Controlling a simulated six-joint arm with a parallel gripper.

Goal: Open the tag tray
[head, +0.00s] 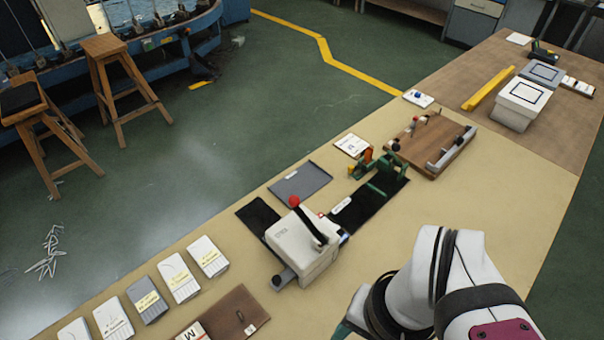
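No thing in view is clearly marked as the tag tray, and I cannot tell which one it is. A shallow grey tray or mat (300,184) with a small pale label lies behind the white machine. A white box (521,103) with a dark square outline on top stands at the far right, with a lower grey box (543,74) behind it. No drawer or lid stands visibly open. My arm comes in at the lower right, over the near part of the bench. Its fingertips do not show.
The white machine (304,245) has a red-knobbed lever. A green fixture (374,172) and a wooden board with a metal bar (436,143) stand beyond. Several white and grey packs line the lower left. A yellow bar (488,88) lies far right. The bench's right side is bare.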

